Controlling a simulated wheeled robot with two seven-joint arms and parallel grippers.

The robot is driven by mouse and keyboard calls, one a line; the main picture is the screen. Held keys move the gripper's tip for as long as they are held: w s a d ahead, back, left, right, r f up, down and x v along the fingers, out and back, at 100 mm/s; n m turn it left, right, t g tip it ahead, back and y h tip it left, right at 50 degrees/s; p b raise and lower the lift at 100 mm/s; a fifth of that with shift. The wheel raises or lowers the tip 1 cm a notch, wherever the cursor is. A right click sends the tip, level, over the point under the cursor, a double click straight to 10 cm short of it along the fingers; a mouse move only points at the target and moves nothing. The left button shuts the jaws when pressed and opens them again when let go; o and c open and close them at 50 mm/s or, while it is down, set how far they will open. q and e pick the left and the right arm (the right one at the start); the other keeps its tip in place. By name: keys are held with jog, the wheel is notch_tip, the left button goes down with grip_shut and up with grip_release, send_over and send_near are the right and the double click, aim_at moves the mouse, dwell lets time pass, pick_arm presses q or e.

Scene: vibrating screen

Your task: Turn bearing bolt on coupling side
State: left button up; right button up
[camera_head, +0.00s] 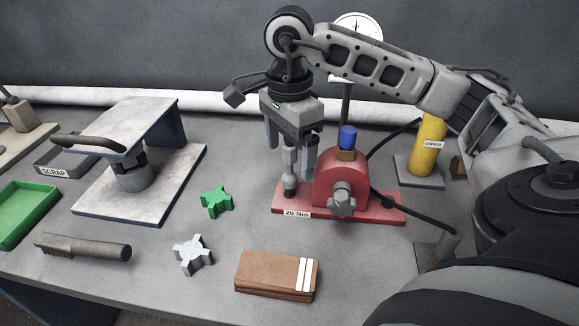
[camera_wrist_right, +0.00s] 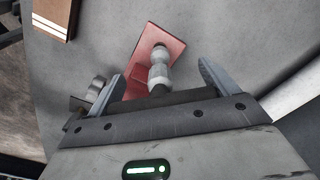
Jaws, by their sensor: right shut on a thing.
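A red bearing housing (camera_head: 341,180) stands on a red base plate (camera_head: 385,212) with a "20 Nm" label. A grey upright bolt-like piece (camera_head: 289,163) with a dark lower end rises at the left end of the base plate. My right gripper (camera_head: 290,150) points down and is shut on this grey piece, which stands upright between its fingers. In the right wrist view the grey piece (camera_wrist_right: 159,70) lies between the two fingers (camera_wrist_right: 160,82), over the red plate (camera_wrist_right: 165,38). The exact finger contact is hard to see. My left gripper is not in view.
A green star knob (camera_head: 216,200) and a grey star knob (camera_head: 193,254) lie left of the base. A brown block (camera_head: 276,275), a brush (camera_head: 84,247), a green tray (camera_head: 22,213) and a plate on a stand (camera_head: 135,125) are nearby. A yellow grease cylinder (camera_head: 431,140) stands right.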

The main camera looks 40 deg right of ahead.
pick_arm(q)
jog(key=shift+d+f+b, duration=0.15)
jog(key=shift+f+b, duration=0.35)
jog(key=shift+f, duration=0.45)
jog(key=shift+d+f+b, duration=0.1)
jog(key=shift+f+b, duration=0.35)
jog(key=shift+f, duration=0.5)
pick_arm(e)
jog(key=shift+f, duration=1.4)
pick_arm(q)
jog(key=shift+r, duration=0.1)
pick_arm(e)
jog(key=shift+r, duration=0.15)
jog(key=m, duration=0.4)
jog(key=shift+m, duration=0.3)
jog(key=m, duration=0.3)
jog(key=shift+r+p, duration=0.1)
jog(key=shift+p, duration=0.3)
jog(key=m, duration=0.4)
pick_arm(q)
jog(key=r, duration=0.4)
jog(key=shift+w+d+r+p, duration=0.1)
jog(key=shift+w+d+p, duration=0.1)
jog(key=shift+p, duration=0.2)
pick_arm(e)
jog(key=m, duration=0.3)
